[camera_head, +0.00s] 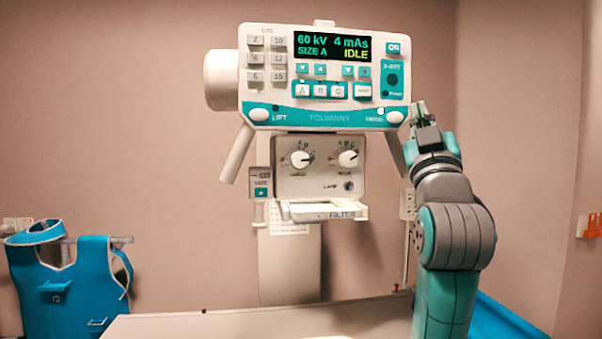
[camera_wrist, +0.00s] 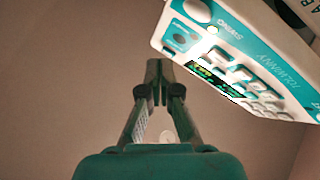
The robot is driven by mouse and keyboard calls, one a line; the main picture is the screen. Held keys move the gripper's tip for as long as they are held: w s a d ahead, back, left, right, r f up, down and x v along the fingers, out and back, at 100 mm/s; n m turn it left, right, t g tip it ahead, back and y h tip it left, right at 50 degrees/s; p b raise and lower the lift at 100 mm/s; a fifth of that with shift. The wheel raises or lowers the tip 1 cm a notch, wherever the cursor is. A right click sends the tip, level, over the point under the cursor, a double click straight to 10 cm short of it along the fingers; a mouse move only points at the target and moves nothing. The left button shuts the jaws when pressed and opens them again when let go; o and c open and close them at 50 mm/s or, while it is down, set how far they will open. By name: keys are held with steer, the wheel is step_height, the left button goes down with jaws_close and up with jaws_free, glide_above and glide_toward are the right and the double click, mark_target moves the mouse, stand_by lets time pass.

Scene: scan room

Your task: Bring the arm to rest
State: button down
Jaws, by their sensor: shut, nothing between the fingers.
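My gripper (camera_head: 420,108) is raised at the right in the head view, close to the lower right corner of the X-ray control panel (camera_head: 318,116). I cannot tell whether it touches the panel. In the wrist view my gripper (camera_wrist: 158,72) is shut with its fingertips together and nothing between them. The panel (camera_wrist: 215,40) fills the upper right of the wrist view, tilted. Its display (camera_head: 333,46) reads 60 kV, 4 mAs, SIZE A and IDLE. My teal and grey arm stands bent below the gripper.
Below the panel is a collimator box (camera_head: 320,168) with two knobs and a filter tray (camera_head: 325,211). A pale table top (camera_head: 250,323) lies in front. A blue apron (camera_head: 65,280) hangs at the left. An orange fixture (camera_head: 589,226) is on the right wall.

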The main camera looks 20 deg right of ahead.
steer(key=w+a+f+n+y, duration=0.1)
steer(key=w+a+f+y, duration=0.1)
steer(key=f, duration=0.7)
steer(key=w+a+f+n+y, duration=0.1)
steer(key=w+f+y, duration=0.1)
steer(key=f, duration=0.6)
steer(key=w+a+f+n+y, duration=0.1)
steer(key=w+a+f+y, duration=0.1)
steer(key=f, duration=0.7)
steer(key=s+a+f+g+y, duration=0.1)
steer(key=s+a+f+y, duration=0.15)
steer(key=f, duration=0.85)
steer(key=s+a+f+y, duration=0.1)
steer(key=s+a+f, duration=0.25)
steer(key=f, duration=0.75)
steer(key=s+a+f+g+y, duration=0.15)
steer(key=s+a+f, duration=0.25)
steer(key=s+f, duration=0.4)
steer(key=s+a+f+g+y, duration=0.15)
steer(key=s+a+f, duration=0.25)
steer(key=s+f, duration=0.4)
steer(key=s+a+f+g+y, duration=0.1)
steer(key=s+a+f, duration=0.1)
steer(key=s, duration=0.9)
steer(key=s+a+f+g+y, duration=0.1)
steer(key=s+f+g, duration=0.1)
steer(key=s, duration=0.9)
steer(key=shift+a+f, duration=0.25)
steer(key=shift+a, duration=0.15)
